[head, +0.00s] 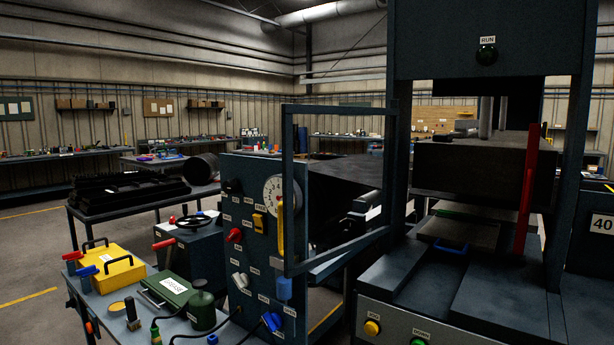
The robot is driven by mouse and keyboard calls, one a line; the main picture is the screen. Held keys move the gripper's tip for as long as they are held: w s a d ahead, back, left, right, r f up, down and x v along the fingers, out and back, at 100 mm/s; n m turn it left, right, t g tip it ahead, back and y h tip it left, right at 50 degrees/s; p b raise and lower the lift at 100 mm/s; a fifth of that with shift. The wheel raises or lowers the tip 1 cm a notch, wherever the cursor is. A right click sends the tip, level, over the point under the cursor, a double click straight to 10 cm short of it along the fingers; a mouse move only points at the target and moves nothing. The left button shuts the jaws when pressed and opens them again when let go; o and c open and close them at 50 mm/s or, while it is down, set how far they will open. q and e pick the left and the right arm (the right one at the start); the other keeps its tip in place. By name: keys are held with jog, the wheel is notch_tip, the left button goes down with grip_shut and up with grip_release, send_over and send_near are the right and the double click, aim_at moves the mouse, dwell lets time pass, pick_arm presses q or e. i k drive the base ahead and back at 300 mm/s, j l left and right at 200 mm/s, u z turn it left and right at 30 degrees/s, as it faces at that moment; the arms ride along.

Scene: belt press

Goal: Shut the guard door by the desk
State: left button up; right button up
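The guard door by the desk is an empty dark blue-grey frame (288,165) in the middle of the head view. It stands open, swung out from the press's left post (397,150). A yellow upright handle (281,228) shows at its free left edge. The door's free edge overlaps the control desk (240,212) in the picture, a dark upright panel with a dial, switches and coloured knobs. I cannot tell the gap between them. Neither of my grippers is in view.
The press (490,165) fills the right side, with a red upright bar (527,190) at its opening. Yellow and green buttons are on its front. A bench (150,318) with yellow and green boxes stands front left. Floor at far left is clear.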

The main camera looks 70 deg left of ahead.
aim_at(286, 209)
jog(key=k+j, duration=0.15)
jog(key=j, duration=0.35)
jog(key=k+j, duration=0.1)
jog(key=j, duration=0.4)
jog(key=k+j, duration=0.15)
jog(key=j, duration=0.3)
jog(key=k+j, duration=0.15)
jog(key=j, duration=0.35)
jog(key=k+j, duration=0.1)
jog(key=j, duration=0.4)
jog(key=k+j, duration=0.15)
jog(key=j, duration=0.35)
jog(key=k+j, duration=0.15)
jog(key=j, duration=0.35)
jog(key=k+j, duration=0.1)
jog(key=j, duration=0.4)
jog(key=k+l, duration=0.15)
jog(key=l, duration=0.2)
jog(key=k+l+z, duration=0.15)
jog(key=l, duration=0.2)
